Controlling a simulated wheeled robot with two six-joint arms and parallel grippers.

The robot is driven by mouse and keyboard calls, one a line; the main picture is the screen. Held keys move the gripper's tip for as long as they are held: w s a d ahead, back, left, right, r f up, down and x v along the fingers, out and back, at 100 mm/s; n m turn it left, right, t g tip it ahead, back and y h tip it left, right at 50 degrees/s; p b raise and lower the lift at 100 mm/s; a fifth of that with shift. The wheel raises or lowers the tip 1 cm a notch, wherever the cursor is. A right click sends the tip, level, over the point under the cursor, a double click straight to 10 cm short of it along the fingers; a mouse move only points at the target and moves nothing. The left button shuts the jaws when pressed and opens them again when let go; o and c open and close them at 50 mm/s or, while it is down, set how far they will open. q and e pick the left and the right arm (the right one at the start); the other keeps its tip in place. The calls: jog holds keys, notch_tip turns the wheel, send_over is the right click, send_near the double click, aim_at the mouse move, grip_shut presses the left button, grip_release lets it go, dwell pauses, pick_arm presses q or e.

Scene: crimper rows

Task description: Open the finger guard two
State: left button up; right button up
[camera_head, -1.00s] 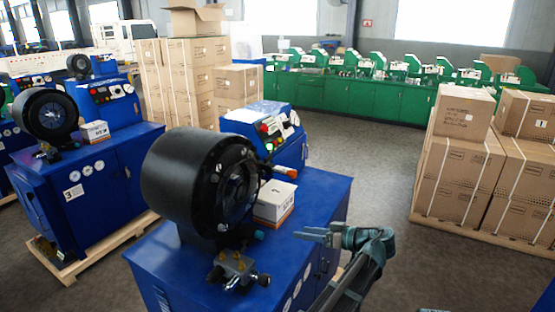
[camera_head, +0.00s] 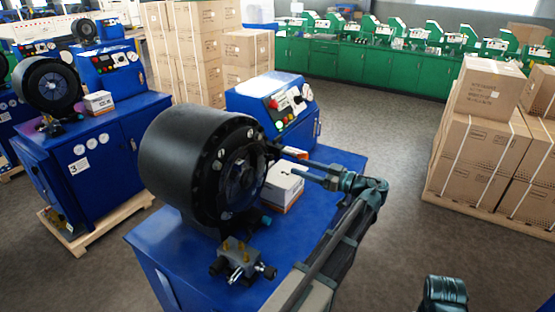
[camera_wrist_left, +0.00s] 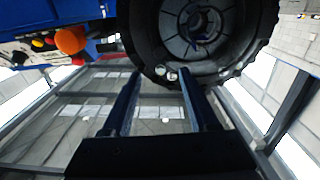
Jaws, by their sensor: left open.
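The near blue crimper (camera_head: 330,215) carries a thick black round head (camera_head: 180,160) with a bolted dark face disc (camera_head: 240,178). I cannot clearly pick out a separate finger guard on it. My left gripper (camera_head: 304,168) points left at the face, beside its right edge, with its two fingers apart and nothing seen between them. In the left wrist view the open fingers (camera_wrist_left: 158,76) point up at the rim of the black head (camera_wrist_left: 200,62), overlapping its lower edge; contact cannot be told. My right gripper's jaws do not show; only a dark link of mine is at the bottom right.
A small white box (camera_head: 283,185) stands on the crimper top just below my left fingers. A control panel (camera_head: 285,105) with coloured buttons is behind. A brass-and-steel valve block (camera_head: 240,262) sits in front. Another crimper (camera_head: 45,88) marked 3 stands left. Stacked cartons (camera_head: 480,145) are at right.

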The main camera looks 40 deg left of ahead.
aim_at(272, 158)
pick_arm(q)
jog(key=a, duration=0.6)
jog(key=s+a, duration=0.1)
jog(key=a, duration=0.2)
jog(key=shift+s+a, duration=0.1)
jog(key=shift+a, duration=0.25)
grip_shut()
dwell(0.9)
